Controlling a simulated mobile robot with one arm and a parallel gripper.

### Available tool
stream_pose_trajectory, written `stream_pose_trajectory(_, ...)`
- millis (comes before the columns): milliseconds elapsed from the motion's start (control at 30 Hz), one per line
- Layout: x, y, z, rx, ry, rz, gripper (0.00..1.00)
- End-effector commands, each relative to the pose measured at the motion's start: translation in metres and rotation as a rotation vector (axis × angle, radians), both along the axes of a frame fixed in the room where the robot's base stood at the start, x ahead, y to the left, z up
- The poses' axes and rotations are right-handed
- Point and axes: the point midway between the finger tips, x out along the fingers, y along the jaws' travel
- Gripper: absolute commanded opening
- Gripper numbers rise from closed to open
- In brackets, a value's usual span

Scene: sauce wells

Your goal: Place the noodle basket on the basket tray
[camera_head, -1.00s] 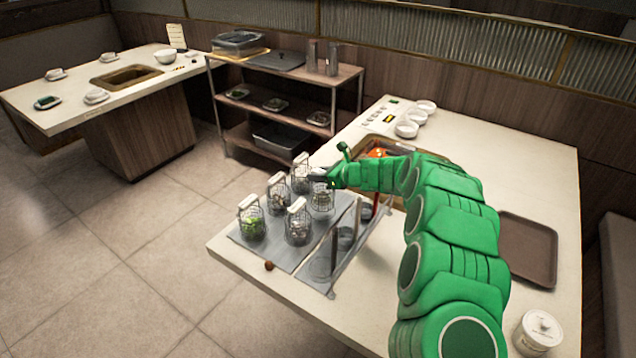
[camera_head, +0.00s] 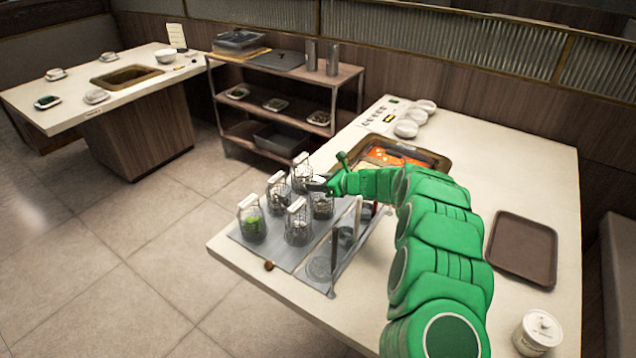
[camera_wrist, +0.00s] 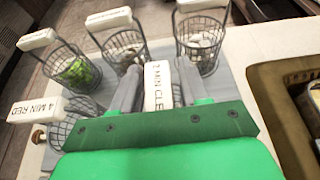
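Several wire baskets with white labelled handles stand on a grey tray (camera_head: 283,254) at the table's left edge. My gripper (camera_head: 318,184) is over the rightmost one (camera_head: 322,206). In the wrist view, my gripper's fingers (camera_wrist: 158,82) stand either side of that basket's white handle (camera_wrist: 158,95), which reads "2 MIN CLE…". Narrow gaps show beside the handle; most of this basket is hidden by my gripper. A basket with greens (camera_wrist: 76,72), one labelled "4 MIN RED" (camera_wrist: 36,110), and two others stand around it. I cannot tell which one is the noodle basket.
A hot pot (camera_head: 400,155) with orange-red broth is set in the table behind my arm. A brown tray (camera_head: 522,247) and white jar (camera_head: 538,332) are at right.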

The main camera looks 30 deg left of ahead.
Motion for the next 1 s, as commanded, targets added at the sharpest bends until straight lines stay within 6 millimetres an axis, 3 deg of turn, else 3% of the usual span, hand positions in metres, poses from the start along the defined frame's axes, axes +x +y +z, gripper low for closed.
stream_pose_trajectory(467, 0.001, -0.003, 0.005, 0.001, 0.000, -0.002, 0.55)
stream_pose_trajectory(1000, 0.002, -0.065, 0.031, 0.002, -0.002, -0.004, 0.55)
